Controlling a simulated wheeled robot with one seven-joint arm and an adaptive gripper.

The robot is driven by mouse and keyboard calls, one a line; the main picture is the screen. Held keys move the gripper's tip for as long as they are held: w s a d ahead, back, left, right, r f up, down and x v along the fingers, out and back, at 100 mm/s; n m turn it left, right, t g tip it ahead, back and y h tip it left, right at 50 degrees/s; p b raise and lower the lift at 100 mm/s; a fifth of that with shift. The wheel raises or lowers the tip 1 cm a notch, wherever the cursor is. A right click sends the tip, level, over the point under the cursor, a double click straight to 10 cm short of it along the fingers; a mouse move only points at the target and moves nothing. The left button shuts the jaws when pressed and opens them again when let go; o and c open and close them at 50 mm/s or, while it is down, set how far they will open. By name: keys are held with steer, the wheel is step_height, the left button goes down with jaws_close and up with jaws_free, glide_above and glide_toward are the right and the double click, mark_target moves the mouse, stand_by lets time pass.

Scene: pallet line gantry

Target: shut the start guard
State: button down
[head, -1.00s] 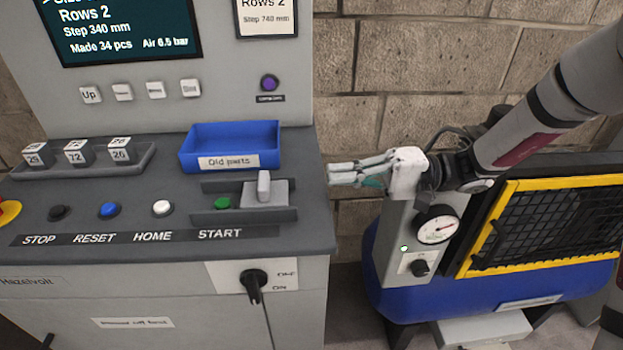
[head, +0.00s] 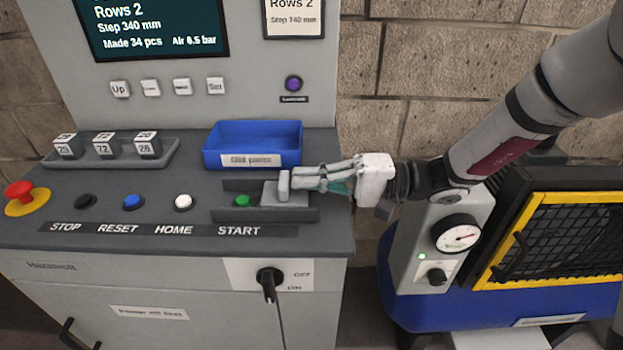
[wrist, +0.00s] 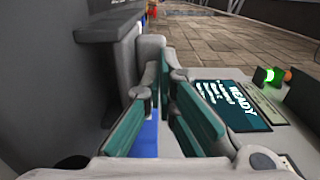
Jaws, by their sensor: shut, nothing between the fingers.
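The start guard (head: 270,193) is a grey sliding plate with an upright knob (head: 284,185), set between two dark rails above the START label. The plate sits at the right part of the rails, and the green start button (head: 242,201) to its left is uncovered. My gripper (head: 297,181) is shut and empty, pointing left, with its fingertips at the right side of the knob. They look to be touching it or very close. In the wrist view, the teal-padded fingers of my gripper (wrist: 160,78) end just before a grey upright piece, apparently the knob (wrist: 150,47).
A blue tray (head: 252,158) labelled "Old parts" lies just behind the guard. White, blue and black buttons and a red mushroom button (head: 20,193) line the panel to the left. A blue machine with a gauge (head: 457,234) and a yellow-framed mesh stands on the right, under my arm.

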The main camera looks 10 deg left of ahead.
steer(key=x, duration=0.8)
steer(key=shift+s+a, duration=0.1)
steer(key=shift+a, duration=0.05)
